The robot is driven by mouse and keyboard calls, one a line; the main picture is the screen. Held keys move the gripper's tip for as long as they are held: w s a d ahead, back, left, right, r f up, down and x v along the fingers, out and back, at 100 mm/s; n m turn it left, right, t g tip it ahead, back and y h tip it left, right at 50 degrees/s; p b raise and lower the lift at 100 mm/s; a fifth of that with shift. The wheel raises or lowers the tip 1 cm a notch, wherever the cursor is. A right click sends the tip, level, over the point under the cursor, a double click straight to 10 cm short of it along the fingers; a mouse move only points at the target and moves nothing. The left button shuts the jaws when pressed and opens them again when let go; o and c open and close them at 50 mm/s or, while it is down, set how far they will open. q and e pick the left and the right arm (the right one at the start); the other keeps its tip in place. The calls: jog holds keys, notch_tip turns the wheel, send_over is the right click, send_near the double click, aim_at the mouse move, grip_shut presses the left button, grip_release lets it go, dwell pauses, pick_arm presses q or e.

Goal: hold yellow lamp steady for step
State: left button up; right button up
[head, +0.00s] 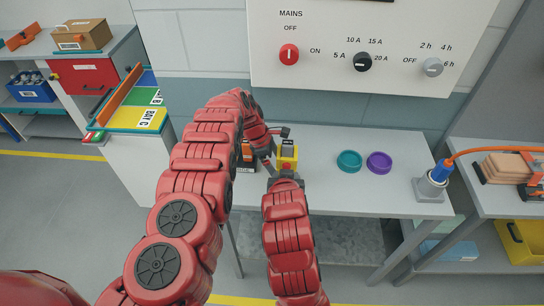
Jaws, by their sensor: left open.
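A small yellow block-shaped thing (287,154), which looks like the yellow lamp, is on the white bench, with a red part low on its front. My left arm arches over from the left, and its gripper (272,143) is open just left of the yellow thing. I cannot tell whether it touches it. My right arm comes up from below, and its gripper (286,179) is right at the near side of the yellow thing. Its fingers are too small and covered to show whether they are shut on it. The lamp's base is hidden.
On the white bench (335,190) are a teal ring (349,161), a purple ring (379,162) and a grey socket with a blue plug (434,183). An orange-black thing (246,153) is partly behind my left arm. A control panel (350,50) hangs behind. The bench's right front is clear.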

pick_arm(q)
jog(key=shift+d+f, duration=0.15)
jog(key=shift+f, duration=0.15)
jog(key=c, duration=1.5)
grip_shut()
pick_arm(e)
jog(key=shift+c, duration=0.4)
grip_shut()
